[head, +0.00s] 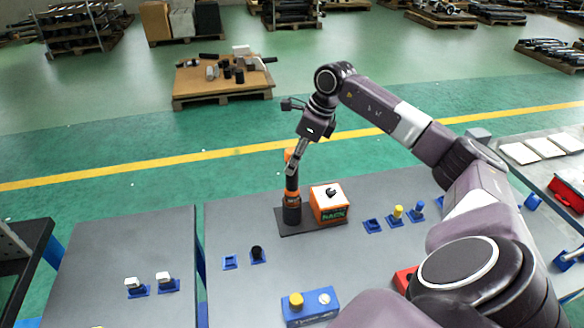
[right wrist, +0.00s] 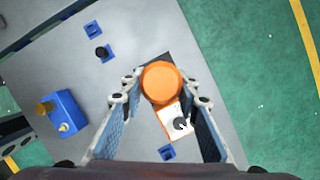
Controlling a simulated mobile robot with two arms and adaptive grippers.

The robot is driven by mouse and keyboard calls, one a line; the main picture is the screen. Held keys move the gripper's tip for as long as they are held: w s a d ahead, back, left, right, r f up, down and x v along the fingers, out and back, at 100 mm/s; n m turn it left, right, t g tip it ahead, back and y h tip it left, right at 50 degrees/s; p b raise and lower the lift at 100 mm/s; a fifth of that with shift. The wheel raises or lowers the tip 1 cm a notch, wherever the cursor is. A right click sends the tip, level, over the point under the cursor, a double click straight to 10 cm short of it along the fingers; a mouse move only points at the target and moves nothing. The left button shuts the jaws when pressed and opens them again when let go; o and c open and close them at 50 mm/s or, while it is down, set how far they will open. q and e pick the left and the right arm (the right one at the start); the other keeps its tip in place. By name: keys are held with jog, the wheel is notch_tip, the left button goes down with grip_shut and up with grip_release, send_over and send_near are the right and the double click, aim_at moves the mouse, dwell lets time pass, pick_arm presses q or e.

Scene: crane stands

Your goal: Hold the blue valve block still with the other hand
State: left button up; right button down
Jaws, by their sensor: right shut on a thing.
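The blue valve block (head: 311,308) stands on the grey table near the front edge, with a yellow knob and a pale round fitting on top. It also shows at the left of the right wrist view (right wrist: 68,108), with nothing touching it. My right gripper (head: 291,167) is shut on the upper part of the orange and black crane column (head: 292,199), well behind the valve block. In the right wrist view the fingers (right wrist: 162,92) stand on both sides of the column's round orange top (right wrist: 161,82). My left gripper is not in view.
The column stands on a dark plate (head: 297,231) beside an orange box (head: 329,206) with a black knob. Small blue holders (head: 230,262) are spread over the table, some with knobs. A second grey table (head: 95,255) stands at left. The table between column and valve block is mostly clear.

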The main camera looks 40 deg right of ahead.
jog(key=shift+r+p, duration=3.9)
jog(key=shift+r, duration=1.55)
